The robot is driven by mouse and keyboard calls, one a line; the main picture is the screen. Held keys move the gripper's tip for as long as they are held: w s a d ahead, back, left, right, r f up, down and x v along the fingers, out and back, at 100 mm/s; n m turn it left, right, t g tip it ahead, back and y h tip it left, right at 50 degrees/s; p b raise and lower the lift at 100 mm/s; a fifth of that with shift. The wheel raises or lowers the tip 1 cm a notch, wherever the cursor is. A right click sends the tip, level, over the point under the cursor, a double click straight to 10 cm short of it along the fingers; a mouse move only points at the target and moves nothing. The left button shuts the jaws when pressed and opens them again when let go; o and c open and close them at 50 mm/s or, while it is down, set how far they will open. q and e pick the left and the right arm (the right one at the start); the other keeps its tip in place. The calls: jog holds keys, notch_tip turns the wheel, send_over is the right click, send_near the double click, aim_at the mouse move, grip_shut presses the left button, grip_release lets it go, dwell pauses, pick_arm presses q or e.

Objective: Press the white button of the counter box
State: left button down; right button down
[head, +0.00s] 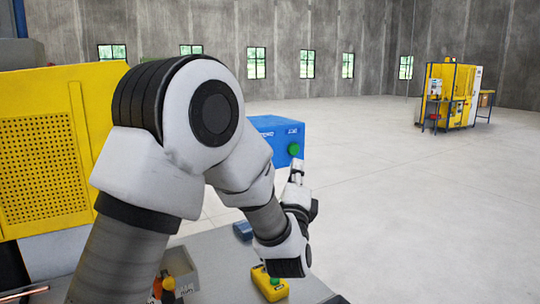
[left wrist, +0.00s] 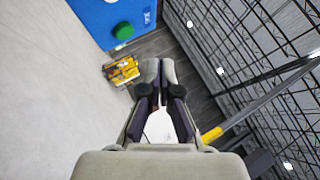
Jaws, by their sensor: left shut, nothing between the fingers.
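A blue box (head: 268,130) with small white lettering on its face stands beyond my left arm; the arm covers its left part. A round green button (head: 294,149) sits on its face. The blue box (left wrist: 100,18) and its green button (left wrist: 123,30) also show at the top of the left wrist view. I see no white button in either view, and I cannot tell whether this is the counter box. My left gripper (head: 298,165) points up, just below the green button. Its fingertips (left wrist: 160,68) are together and empty in the left wrist view, apart from the button. My right gripper is out of view.
A small yellow box with a green button (head: 269,284) sits on the grey table (head: 222,262). A grey bin (head: 185,270) with small parts stands to its left. A yellow machine (head: 40,150) stands at the left. The floor on the right is open.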

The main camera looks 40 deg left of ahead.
pick_arm(q)
jog(key=w+a, duration=0.1)
jog(key=a, duration=0.1)
jog(key=w+a, duration=0.1)
jog(key=a, duration=0.2)
jog(key=w+a+p, duration=0.1)
jog(key=a, duration=0.1)
jog(key=shift+a, duration=0.25)
jog(key=shift+a, duration=0.1)
dwell(1.0)
jog(key=shift+w+a, duration=0.15)
jog(key=shift+a, duration=0.2)
jog(key=shift+w+a, duration=0.2)
jog(key=shift+a, duration=0.2)
dwell(0.7)
jog(key=shift+d, duration=0.1)
jog(key=shift+s+d, duration=0.4)
jog(key=shift+d, duration=0.35)
